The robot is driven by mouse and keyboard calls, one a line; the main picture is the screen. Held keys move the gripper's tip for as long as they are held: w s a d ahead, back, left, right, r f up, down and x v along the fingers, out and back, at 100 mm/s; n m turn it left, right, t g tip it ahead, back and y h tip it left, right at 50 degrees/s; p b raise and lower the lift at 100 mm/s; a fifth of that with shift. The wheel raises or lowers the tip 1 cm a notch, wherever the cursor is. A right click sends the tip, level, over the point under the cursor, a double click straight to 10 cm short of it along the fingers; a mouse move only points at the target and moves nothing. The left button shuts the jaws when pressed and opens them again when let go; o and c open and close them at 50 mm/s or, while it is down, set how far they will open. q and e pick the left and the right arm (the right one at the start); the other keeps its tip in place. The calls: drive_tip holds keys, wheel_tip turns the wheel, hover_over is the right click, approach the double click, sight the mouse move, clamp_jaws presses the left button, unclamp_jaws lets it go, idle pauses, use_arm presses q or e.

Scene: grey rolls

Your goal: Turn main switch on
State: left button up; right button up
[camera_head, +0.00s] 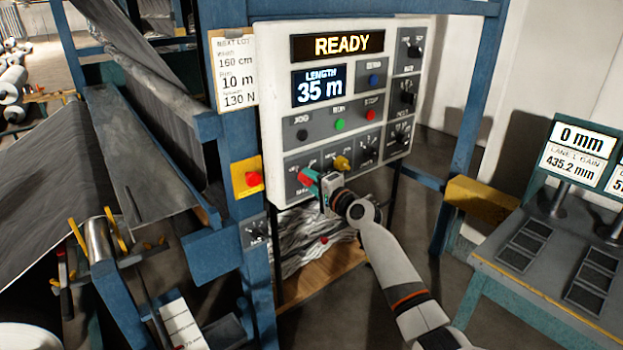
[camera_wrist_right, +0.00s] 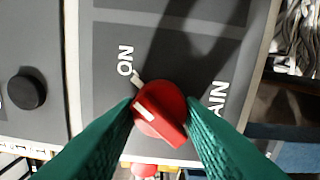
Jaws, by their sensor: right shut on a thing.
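The main switch is a round red knob (camera_wrist_right: 168,100) with a raised red handle on the grey panel. In the right wrist view, the lettering "ON" and part of "MAIN" show beside it. A short white mark sits on the handle's left end, and a pale tick stands at the knob's edge near "ON". The mark does not clearly line up with that tick. My right gripper (camera_wrist_right: 162,128) has its green fingers closed on both sides of the red handle. In the head view my right gripper (camera_head: 313,182) is at the control panel's (camera_head: 270,135) lower left. My left gripper is not in view.
Above the switch are a "READY" display (camera_head: 336,45), a "LENGTH 35 m" screen (camera_head: 320,86) and several buttons. A yellow knob (camera_head: 342,163) is close to my right gripper. A red button on a yellow box (camera_head: 247,177) is to the left. Blue frame posts flank the panel.

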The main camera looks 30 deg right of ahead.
drive_tip(key=shift+m, duration=0.6)
drive_tip(key=o, duration=1)
drive_tip(key=s+d+b, duration=0.1)
drive_tip(key=s, duration=1.1)
